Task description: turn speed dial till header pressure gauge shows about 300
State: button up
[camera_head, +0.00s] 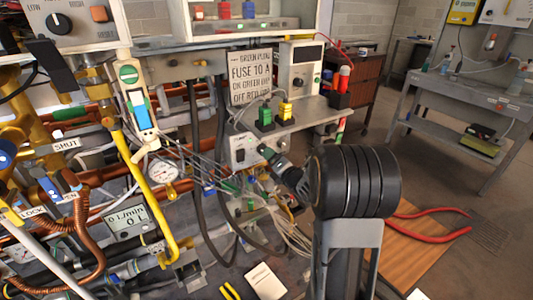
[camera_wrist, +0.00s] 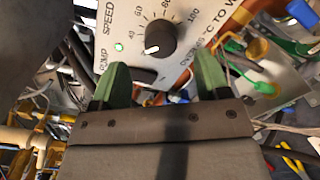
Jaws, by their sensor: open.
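The speed dial (camera_wrist: 162,41) is a black knob with a white pointer on a pale panel (camera_wrist: 133,14) marked SPEED and PUMP. Its printed scale shows 40, 60, 80 and 100. My gripper (camera_wrist: 161,82) has two green fingertips, spread open on either side below the dial, with nothing between them. In the head view my gripper (camera_head: 268,154) is just right of the small white control box (camera_head: 243,146). A round white gauge (camera_head: 163,170) is left of that box, among the pipes. Its needle and reading are too small to tell, nor can I tell whether it is the header pressure gauge.
A green lamp (camera_wrist: 118,47) shows on the panel. Loose wires and cables (camera_head: 205,160) hang left of the box. A flow display (camera_head: 130,222) reads 0 L/min. A grey shelf (camera_head: 310,117) with green and yellow connectors is above.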

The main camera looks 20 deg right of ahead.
jog(key=shift+w+a, duration=0.15)
jog(key=shift+w, duration=1.05)
jog(key=shift+w+a, duration=0.1)
jog(key=shift+w, duration=1.05)
jog(key=c, duration=0.9)
jog(key=shift+f+m+b, duration=0.1)
jog(key=shift+m+b, duration=0.2)
